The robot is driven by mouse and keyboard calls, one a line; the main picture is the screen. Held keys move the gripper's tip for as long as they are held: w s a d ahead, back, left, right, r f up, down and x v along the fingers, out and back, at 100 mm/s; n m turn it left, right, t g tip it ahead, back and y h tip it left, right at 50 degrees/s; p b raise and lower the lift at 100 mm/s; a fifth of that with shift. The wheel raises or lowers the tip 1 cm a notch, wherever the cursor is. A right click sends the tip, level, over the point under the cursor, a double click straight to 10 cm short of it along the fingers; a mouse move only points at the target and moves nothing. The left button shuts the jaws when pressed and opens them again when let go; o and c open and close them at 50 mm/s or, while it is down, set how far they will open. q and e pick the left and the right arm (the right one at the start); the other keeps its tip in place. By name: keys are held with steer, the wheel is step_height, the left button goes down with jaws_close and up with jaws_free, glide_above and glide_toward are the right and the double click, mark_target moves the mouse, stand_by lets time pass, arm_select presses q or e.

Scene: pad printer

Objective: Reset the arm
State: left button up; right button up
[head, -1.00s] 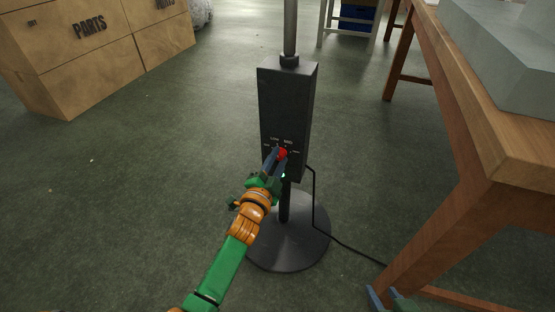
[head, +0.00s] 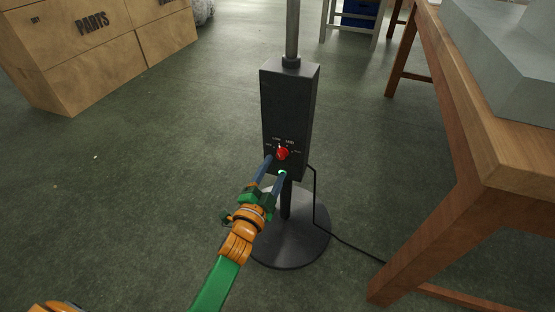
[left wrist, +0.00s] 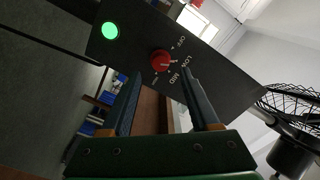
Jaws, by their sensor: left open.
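A black control box (head: 290,100) stands on a pole above a round dark base (head: 302,240). Its face carries a red knob (head: 282,153) and a lit green lamp (head: 282,173). In the left wrist view the red knob (left wrist: 160,61) has OFF, LOW and MID marks around it, and the green lamp (left wrist: 110,30) glows. My left gripper (head: 275,167) is open, its two blue-grey fingers spread just in front of the box, below the knob. Nothing is between the fingers (left wrist: 160,95), and they appear apart from the knob. My right gripper is not in view.
A wooden table (head: 490,150) with a grey block (head: 500,55) stands at right. A black cable (head: 345,243) runs from the box across the floor towards it. Wooden PARTS crates (head: 85,65) stand at upper left. The floor at left is clear.

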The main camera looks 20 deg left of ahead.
arm_select(q)
steer(key=shift+s, duration=1.2)
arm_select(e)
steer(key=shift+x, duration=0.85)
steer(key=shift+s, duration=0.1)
arm_select(q)
steer(key=s+a+f+n+g+p, duration=0.2)
steer(key=s+f+n+g, duration=0.7)
steer(key=s+f+g, duration=0.75)
steer(key=s+a+r+p, duration=0.1)
steer(key=s+r+p, duration=1.8)
steer(key=p, duration=1.9)
steer(key=s, duration=0.2)
steer(key=shift+s+a+y+p, duration=0.2)
steer(key=shift+s+y+p, duration=0.1)
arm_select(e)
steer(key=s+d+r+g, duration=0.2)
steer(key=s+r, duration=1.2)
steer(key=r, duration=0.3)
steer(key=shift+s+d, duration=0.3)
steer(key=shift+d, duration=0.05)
